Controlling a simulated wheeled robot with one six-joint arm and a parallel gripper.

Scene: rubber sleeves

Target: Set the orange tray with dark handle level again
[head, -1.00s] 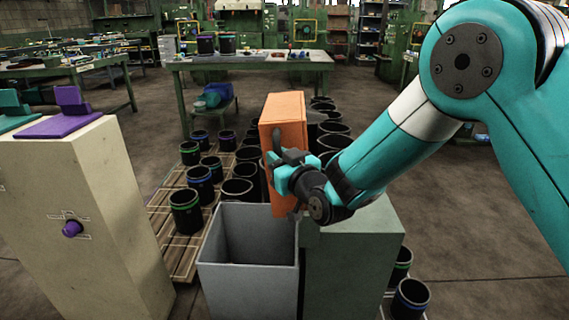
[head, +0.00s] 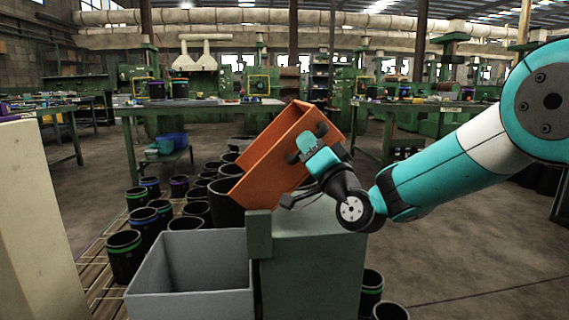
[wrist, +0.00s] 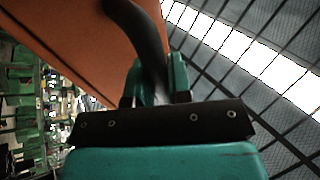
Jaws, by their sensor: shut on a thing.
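The orange tray (head: 268,158) is tilted in the head view. Its lower end points down to the left, just above the back of the grey bin, and its upper end rises to the right. My gripper (head: 308,150) is at the tray's near side, shut on the dark handle, which its fingers partly hide. In the wrist view the dark curved handle (wrist: 145,35) runs between the teal fingers (wrist: 157,82), with the orange tray wall (wrist: 60,35) beside it. What the tray holds cannot be seen.
An open grey bin (head: 190,275) stands in front, beside a green-grey cabinet (head: 315,265) under the tray. Several black sleeves (head: 124,255) stand on a pallet to the left and behind. A pale cabinet (head: 38,230) is at the left edge. Open floor lies at right.

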